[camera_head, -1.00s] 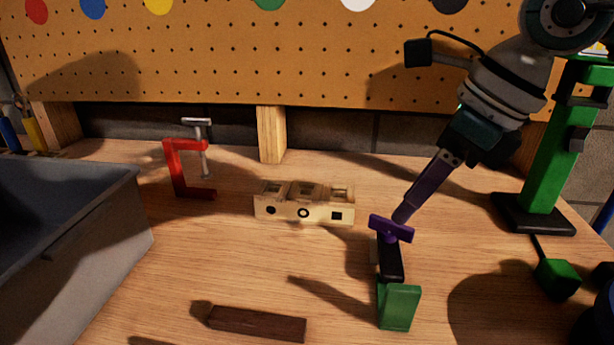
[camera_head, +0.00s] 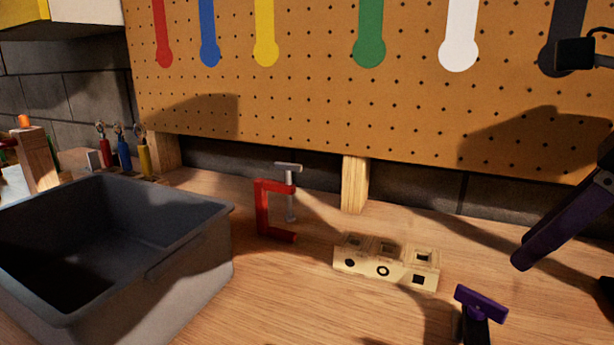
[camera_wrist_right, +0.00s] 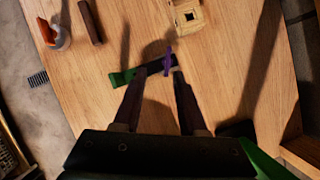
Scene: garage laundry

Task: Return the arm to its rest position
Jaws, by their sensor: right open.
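My right gripper (camera_head: 520,262) is at the right edge of the head view, above and to the right of a purple T-shaped handle (camera_head: 480,302) and apart from it. In the right wrist view, my right gripper (camera_wrist_right: 158,72) has its two dark purple fingers spread, with nothing held between them. The purple handle (camera_wrist_right: 168,58) shows beyond the fingertips, on a dark bar with a green end (camera_wrist_right: 122,78). Most of the right arm is cut off in the head view. My left gripper is not in view.
A grey bin (camera_head: 190,270) stands at left. A red clamp (camera_head: 264,210) and a pale wooden block with square holes (camera_head: 385,262) stand on the wooden worktop (camera_head: 290,290). A pegboard (camera_head: 320,110) closes off the back. A dark brown bar (camera_wrist_right: 91,22) lies on the worktop.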

